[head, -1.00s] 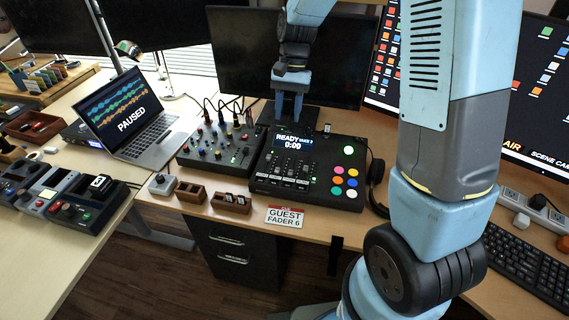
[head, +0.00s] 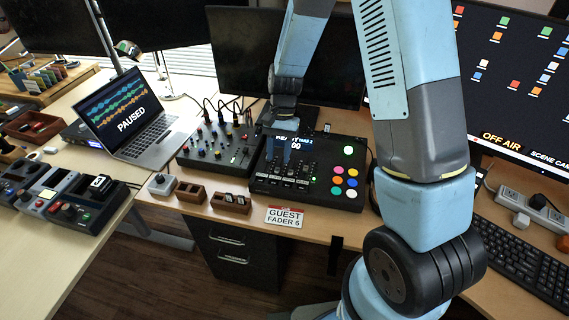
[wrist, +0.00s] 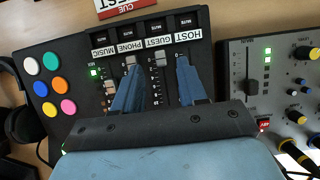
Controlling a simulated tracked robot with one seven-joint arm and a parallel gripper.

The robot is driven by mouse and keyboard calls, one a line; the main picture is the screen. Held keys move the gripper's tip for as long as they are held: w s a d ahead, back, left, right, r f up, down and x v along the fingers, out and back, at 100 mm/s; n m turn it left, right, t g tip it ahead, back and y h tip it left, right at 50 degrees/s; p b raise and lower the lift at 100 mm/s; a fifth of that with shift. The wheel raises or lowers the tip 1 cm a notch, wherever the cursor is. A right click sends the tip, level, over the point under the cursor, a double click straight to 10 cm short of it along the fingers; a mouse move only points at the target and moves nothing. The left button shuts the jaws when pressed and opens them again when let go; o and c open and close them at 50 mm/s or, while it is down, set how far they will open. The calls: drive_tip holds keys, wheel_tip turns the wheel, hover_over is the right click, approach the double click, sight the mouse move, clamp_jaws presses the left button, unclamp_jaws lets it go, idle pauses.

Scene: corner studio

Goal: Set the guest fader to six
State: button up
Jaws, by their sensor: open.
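The black mixing console (head: 318,196) stands on the desk with several faders; it also fills the upper left of the wrist view (wrist: 203,50). In the wrist view its strips read MUSIC, PHONE, GUEST and HOST from left to right. The guest fader (wrist: 160,60) has its pale cap near the GUEST label end of its slot. My gripper (wrist: 158,66) is open, with one finger over the phone strip and the other over the host strip, the guest fader between them. In the head view my gripper (head: 284,160) covers part of the faders. Contact cannot be told.
A cue card (head: 284,217) reading GUEST FADER 6 stands at the desk's front edge. A second, smaller mixer (head: 214,150) sits close on the left. Small wooden boxes (head: 231,203) stand in front. A laptop (head: 131,120) reads PAUSED. Headphones lie right of the console (wrist: 20,120).

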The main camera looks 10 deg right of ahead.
sight(278, 170)
drive_tip(key=shift+x, duration=1.95)
clamp_jaws()
drive_tip(key=shift+w, duration=0.1)
